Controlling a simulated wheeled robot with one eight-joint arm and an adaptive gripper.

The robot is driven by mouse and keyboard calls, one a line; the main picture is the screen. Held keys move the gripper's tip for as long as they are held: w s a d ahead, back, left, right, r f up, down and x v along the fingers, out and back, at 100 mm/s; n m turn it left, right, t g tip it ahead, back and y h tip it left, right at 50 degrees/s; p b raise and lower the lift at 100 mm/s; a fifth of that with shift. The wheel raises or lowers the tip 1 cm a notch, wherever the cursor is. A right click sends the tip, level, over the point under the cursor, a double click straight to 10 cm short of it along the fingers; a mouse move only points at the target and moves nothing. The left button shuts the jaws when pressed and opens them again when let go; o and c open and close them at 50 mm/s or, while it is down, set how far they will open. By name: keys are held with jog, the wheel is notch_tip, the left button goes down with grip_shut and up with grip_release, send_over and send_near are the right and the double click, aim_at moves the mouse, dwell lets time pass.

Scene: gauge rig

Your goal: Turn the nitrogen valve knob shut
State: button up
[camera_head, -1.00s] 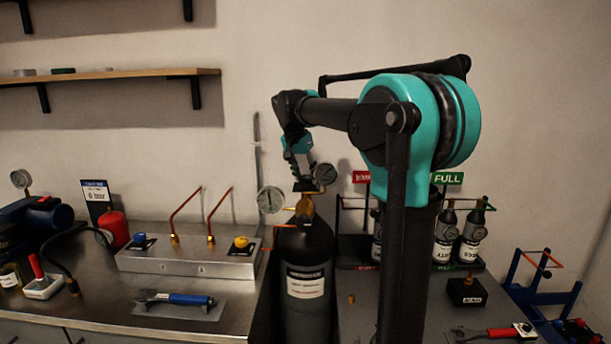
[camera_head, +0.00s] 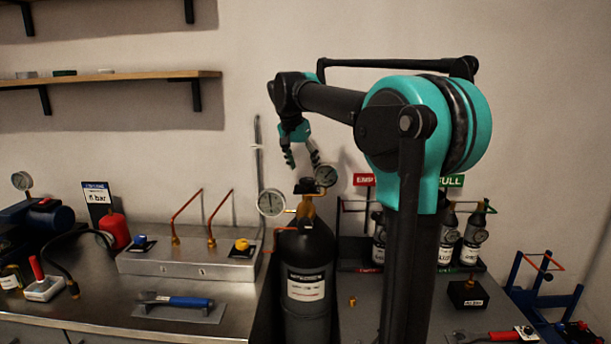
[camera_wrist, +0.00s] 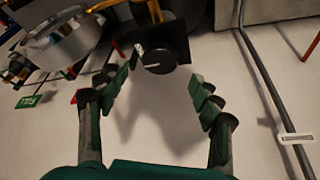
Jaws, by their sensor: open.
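The dark gas cylinder (camera_head: 304,265) stands upright between the two benches, with a brass valve (camera_head: 306,208) on top. A black knob (camera_head: 306,187) sits above the valve. The wrist view shows the round black knob (camera_wrist: 158,62) with a white line on its face, in front of a dark square plate. My gripper (camera_head: 302,163) is open and empty above the knob, with a gap between them. In the wrist view the knob lies between and beyond the spread fingertips of my gripper (camera_wrist: 165,72).
Two round gauges (camera_head: 271,203) (camera_head: 326,175) flank the valve closely. A metal manifold (camera_head: 190,263) with blue and yellow knobs stands on the left bench. Small bottles (camera_head: 473,238) stand in a rack at right. A grey pipe (camera_wrist: 265,75) runs along the wall.

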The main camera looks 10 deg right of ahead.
jog(key=v, duration=0.7)
jog(key=shift+s, duration=0.1)
